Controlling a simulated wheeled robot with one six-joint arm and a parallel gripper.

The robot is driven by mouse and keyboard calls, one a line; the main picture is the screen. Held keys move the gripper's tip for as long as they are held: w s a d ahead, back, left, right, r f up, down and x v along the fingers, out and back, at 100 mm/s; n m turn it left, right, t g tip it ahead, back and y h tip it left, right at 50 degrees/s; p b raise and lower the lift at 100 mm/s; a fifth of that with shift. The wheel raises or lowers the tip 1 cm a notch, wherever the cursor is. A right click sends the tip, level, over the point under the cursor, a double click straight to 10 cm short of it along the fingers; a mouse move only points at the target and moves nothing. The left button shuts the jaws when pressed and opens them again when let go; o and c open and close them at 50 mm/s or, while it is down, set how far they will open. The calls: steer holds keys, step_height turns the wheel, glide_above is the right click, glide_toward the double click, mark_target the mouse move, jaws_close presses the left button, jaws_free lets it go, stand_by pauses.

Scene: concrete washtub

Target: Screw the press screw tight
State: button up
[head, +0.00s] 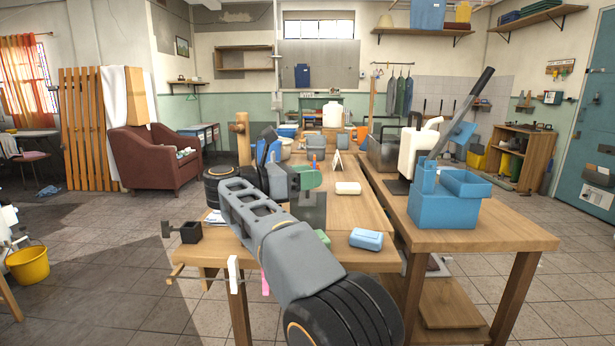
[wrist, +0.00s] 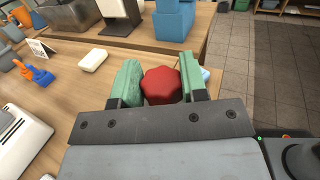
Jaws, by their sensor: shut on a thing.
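The press screw's knob shows as a red, many-sided knob (wrist: 161,86) in the wrist view. It sits between the two green finger pads of my gripper (wrist: 159,72), one pad on each side. My gripper is shut on the knob. In the head view a green part of my gripper (head: 309,178) shows above the front of the bench. I cannot make out the red knob in the head view. The screw's shaft and the press under the knob are hidden, so I cannot tell how far in the screw is.
The wooden bench (head: 355,212) bears a white block (head: 348,188) and a light-blue soap-like block (head: 366,239) near its front. A blue box-shaped device with a lever (head: 440,205) stands on the right-hand table. Tiled floor (head: 540,270) is clear at right.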

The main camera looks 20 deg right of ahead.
steer(key=o, duration=0.9)
steer(key=shift+r, duration=0.1)
steer(key=shift+r, duration=0.3)
step_height(320, 180, up, 3)
steer(key=shift+p, duration=1)
steer(key=s+r, duration=0.3)
steer(key=s, duration=0.1)
steer(key=s+r, duration=0.3)
steer(key=s, duration=0.2)
steer(key=s+r+p, duration=0.1)
steer(key=s+r, duration=0.2)
steer(key=s, duration=0.2)
